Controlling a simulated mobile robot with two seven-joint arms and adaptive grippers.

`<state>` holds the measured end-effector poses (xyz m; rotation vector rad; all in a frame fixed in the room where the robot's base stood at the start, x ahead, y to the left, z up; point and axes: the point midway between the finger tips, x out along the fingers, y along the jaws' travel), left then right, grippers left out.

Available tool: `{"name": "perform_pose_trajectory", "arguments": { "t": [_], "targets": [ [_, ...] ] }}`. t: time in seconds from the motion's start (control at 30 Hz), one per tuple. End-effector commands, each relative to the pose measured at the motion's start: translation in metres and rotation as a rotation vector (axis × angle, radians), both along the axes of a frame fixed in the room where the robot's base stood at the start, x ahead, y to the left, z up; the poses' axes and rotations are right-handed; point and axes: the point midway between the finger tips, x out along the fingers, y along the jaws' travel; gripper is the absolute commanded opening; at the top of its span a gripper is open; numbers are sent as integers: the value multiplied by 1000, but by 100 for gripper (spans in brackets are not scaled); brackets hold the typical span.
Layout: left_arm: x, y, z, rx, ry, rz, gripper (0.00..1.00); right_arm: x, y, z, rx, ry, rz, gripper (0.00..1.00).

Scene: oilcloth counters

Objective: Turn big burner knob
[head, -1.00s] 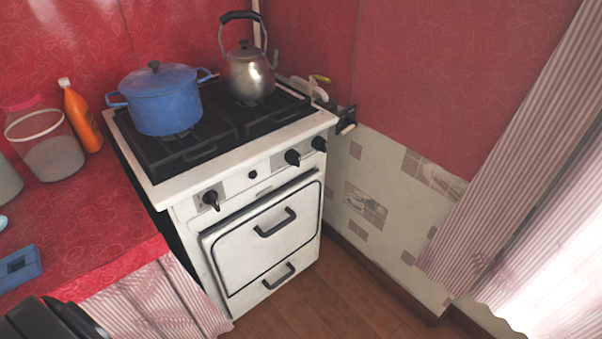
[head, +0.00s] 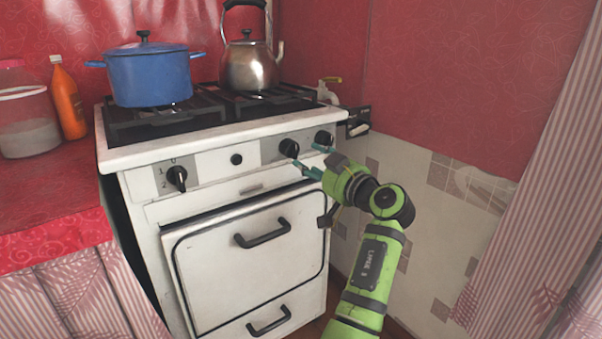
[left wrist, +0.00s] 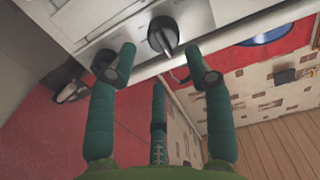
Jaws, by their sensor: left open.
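The white stove's front panel carries black knobs: one at the left (head: 177,178), a small round one (head: 236,159), and two at the right, an inner one (head: 289,148) and an outer one (head: 324,138). No visible label shows which is the big burner's. My left gripper (head: 306,155) is open, with its teal fingers near the two right knobs. In the left wrist view a black knob (left wrist: 163,35) lies ahead, between and beyond the spread fingertips (left wrist: 158,62). Nothing is held, and contact is not clear. My right gripper is out of view.
A blue pot (head: 152,76) and a steel kettle (head: 250,68) stand on the stove top. The oven door has a black handle (head: 263,232) below the knobs. A red-covered counter (head: 50,230) is at left; the tiled wall (head: 435,185) is close at right.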

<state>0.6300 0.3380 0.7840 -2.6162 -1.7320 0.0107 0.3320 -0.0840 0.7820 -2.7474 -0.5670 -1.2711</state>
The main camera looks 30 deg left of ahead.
Motion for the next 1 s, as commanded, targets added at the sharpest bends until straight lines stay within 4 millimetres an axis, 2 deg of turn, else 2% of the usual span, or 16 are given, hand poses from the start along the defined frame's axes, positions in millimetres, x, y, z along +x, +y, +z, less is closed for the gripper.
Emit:
{"name": "perform_pose_trajectory", "arguments": {
  "t": [0.13,0.5,0.87,0.97,1.0],
  "targets": [
    [1,14,4,1,-13,16,51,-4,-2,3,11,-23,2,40],
    [22,60,3,1,-8,10,51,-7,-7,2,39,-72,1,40],
    [25,66,3,1,-8,9,51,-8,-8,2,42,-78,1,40],
    [25,66,3,1,-8,9,15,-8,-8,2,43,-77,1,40],
    [25,66,3,1,-8,9,8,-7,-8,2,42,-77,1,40]
  ]
}}
